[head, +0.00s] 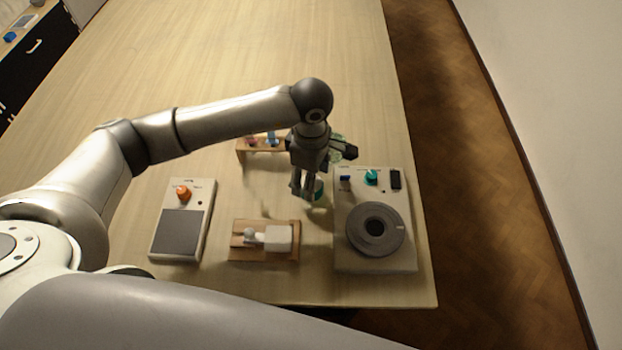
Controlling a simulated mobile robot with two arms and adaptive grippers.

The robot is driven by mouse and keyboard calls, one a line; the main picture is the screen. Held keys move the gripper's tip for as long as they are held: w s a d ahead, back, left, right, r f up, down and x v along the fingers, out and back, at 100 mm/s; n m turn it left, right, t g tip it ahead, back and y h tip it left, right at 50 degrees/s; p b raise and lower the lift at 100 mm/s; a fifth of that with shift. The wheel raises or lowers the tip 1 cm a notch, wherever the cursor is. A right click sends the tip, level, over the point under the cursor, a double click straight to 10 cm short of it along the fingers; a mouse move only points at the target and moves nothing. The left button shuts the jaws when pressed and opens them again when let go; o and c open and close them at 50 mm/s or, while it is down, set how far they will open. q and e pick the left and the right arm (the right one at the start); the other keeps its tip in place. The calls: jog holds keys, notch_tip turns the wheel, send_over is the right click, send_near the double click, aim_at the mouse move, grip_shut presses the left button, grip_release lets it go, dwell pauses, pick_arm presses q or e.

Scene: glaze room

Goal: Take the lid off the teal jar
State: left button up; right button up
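A small jar (319,203) with a pale, see-through body and a teal top (319,187) stands on the table, left of the round-plated device. My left gripper (305,190) points down from above, with its fingertips at the left side of the teal top. The gripper hides part of the jar. I cannot tell whether the fingers touch the top or how far apart they are. My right gripper is not in view.
A device with a dark round plate (355,236) stands right of the jar. A wooden stand with a white block (278,238) and a scale-like box with an orange knob (183,193) are to the left. A wooden rack (243,150) and a pale green glass object (337,142) are behind.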

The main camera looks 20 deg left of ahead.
pick_arm(q)
jog(key=c, duration=0.6)
jog(key=shift+r, duration=0.1)
jog(key=shift+c, duration=0.2)
